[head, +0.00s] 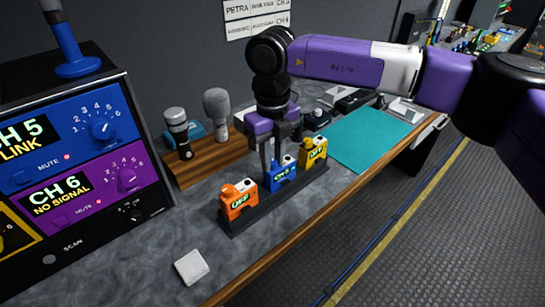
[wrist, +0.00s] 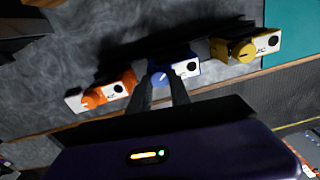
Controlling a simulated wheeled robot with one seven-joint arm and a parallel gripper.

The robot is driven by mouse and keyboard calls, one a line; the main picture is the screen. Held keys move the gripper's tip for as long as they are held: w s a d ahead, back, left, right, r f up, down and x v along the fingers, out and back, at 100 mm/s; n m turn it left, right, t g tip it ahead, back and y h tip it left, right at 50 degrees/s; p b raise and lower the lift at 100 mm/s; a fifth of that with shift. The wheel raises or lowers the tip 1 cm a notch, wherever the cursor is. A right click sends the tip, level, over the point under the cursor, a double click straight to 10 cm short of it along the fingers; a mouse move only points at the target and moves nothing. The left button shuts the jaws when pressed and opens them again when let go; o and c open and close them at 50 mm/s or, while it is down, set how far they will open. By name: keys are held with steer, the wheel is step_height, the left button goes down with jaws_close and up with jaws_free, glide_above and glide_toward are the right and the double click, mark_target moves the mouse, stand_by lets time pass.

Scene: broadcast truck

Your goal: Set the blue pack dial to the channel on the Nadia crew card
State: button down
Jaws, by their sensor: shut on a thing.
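The blue pack (head: 286,174) stands in the middle of a dark rack on the counter, and its display seems to read CH 5. It also shows in the wrist view (wrist: 188,66). Its blue dial (wrist: 160,78) has a light pointer mark and sits between the fingertips of my gripper (wrist: 161,86). My gripper (head: 269,168) comes down from above and is shut on the dial, partly hiding it in the head view. White crew cards (head: 257,17) hang on the wall; the top one reads PETRA. The lower name is too blurred to read, and I cannot make out a Nadia card.
An orange pack (head: 238,200) and a yellow pack (head: 313,153), both showing OFF, flank the blue one closely. A receiver unit (head: 75,150) shows CH 5 LINK in blue and CH 6 NO SIGNAL in purple. Microphones (head: 216,112) stand behind; a white block (head: 191,266) lies in front.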

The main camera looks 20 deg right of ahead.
mark_target(272, 162)
stand_by(0.3)
steer(key=c, duration=1.2)
jaws_free()
steer(key=shift+r+b, duration=0.4)
steer(key=shift+r, duration=3.5)
